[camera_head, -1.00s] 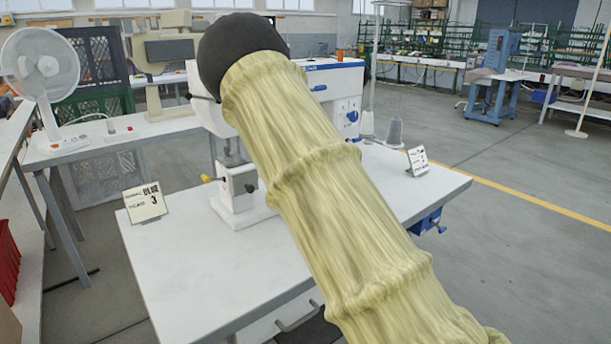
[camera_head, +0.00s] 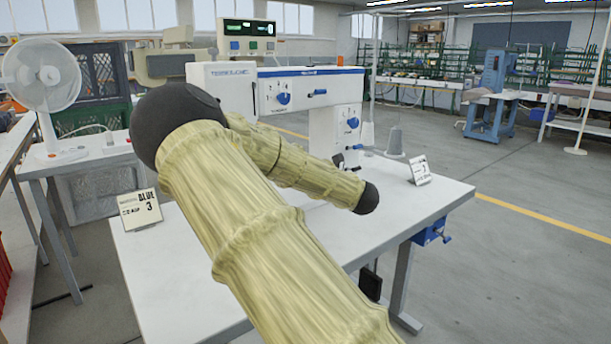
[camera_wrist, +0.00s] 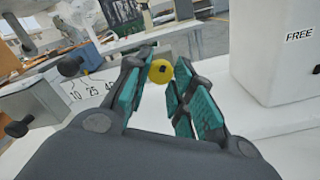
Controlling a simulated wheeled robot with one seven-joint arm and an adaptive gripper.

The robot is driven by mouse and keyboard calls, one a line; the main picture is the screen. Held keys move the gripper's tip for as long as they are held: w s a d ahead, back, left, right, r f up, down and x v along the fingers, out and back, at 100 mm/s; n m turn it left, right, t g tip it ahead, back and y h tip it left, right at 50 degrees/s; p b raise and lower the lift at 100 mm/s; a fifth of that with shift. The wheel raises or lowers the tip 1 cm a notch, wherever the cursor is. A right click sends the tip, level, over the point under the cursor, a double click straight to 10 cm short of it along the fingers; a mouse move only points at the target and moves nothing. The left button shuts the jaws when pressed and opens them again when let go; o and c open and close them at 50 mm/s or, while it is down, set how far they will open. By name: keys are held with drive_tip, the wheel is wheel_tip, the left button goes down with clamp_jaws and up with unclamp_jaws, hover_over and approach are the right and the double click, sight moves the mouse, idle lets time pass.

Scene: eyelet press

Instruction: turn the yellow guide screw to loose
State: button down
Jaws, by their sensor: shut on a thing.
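The yellow guide screw (camera_wrist: 161,71) shows in the wrist view as a round yellow knob with a small dark centre. It sits between the fingertips of my gripper (camera_wrist: 163,74), whose teal pads are shut on it from both sides. In the head view my sleeved arm hides the screw and the gripper. The white press (camera_head: 305,95) with blue knobs stands on the table behind my arm. A scale marked with numbers such as 10 and 25 (camera_wrist: 82,95) lies left of the gripper in the wrist view.
A white housing labelled FREE (camera_wrist: 285,60) stands close on the right in the wrist view. The white table (camera_head: 170,265) carries a sign reading BLUE 3 (camera_head: 140,208) and a second small sign (camera_head: 420,170). A fan (camera_head: 42,75) stands at the left. The table's front left is clear.

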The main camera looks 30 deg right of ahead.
drive_tip(key=shift+f, duration=0.1)
drive_tip(key=c, duration=1.2)
unclamp_jaws()
drive_tip(key=shift+c, duration=0.2)
drive_tip(key=s, duration=1.2)
drive_tip(key=shift+d, duration=0.45)
